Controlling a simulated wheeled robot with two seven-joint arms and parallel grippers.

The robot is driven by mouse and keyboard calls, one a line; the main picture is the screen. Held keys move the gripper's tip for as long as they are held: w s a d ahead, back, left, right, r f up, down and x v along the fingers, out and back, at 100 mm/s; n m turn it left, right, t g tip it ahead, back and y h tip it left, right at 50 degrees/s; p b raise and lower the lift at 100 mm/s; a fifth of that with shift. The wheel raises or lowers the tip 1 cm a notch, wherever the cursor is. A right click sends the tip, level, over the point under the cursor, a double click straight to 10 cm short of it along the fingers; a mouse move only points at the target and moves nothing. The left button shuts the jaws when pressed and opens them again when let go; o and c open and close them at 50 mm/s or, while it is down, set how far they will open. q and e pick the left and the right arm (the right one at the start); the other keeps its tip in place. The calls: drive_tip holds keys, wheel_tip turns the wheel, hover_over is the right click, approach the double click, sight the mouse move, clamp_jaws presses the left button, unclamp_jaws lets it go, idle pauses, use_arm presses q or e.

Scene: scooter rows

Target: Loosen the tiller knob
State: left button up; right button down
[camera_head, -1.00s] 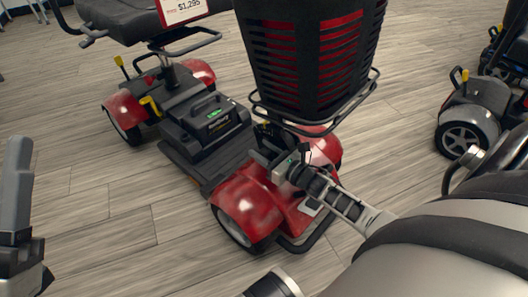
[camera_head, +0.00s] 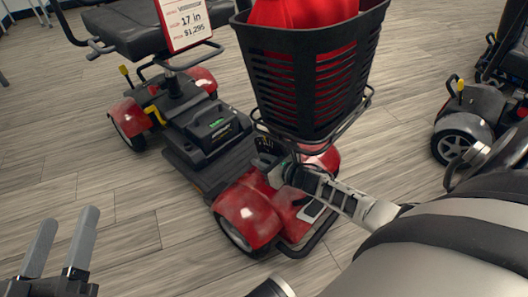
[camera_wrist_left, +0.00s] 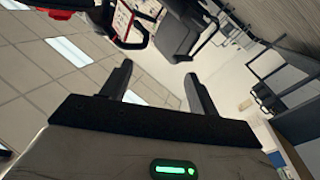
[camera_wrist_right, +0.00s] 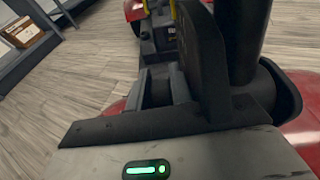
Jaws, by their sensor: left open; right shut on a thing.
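The red and black scooter (camera_head: 250,215) stands on the floor in the middle of the head view. Its tiller rises from the front deck behind a black basket (camera_head: 310,85). My right gripper (camera_head: 292,176) reaches in from the right to the tiller's base, below the basket.
A red object (camera_head: 300,10) sits in the basket. A price sign (camera_head: 183,20) hangs by the scooter's black seat (camera_head: 122,20). Another scooter (camera_head: 465,120) stands at the right. The wooden floor at the left is clear.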

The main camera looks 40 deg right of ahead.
drive_tip(key=shift+w+r+g+p, duration=0.15)
drive_tip(key=shift+r+g+p, duration=0.35)
drive_tip(key=shift+p, duration=0.2)
drive_tip(key=shift+a+f+g+p, duration=0.1)
drive_tip(key=shift+f+g+p, duration=0.2)
drive_tip(key=shift+p, duration=0.05)
use_arm(q)
drive_tip(key=shift+s+f+g+y, duration=0.4)
drive_tip(key=shift+f+g, duration=0.15)
drive_tip(key=shift+f, duration=0.2)
drive_tip(key=shift+s+f+g+y, duration=0.35)
drive_tip(key=shift+f+g, duration=0.2)
drive_tip(key=shift+f, duration=0.2)
use_arm(e)
drive_tip(key=shift+f+g, duration=0.4)
drive_tip(key=c, duration=1.2)
unclamp_jaws()
drive_tip(key=shift+c, duration=0.2)
use_arm(q)
drive_tip(key=shift+n, duration=0.3)
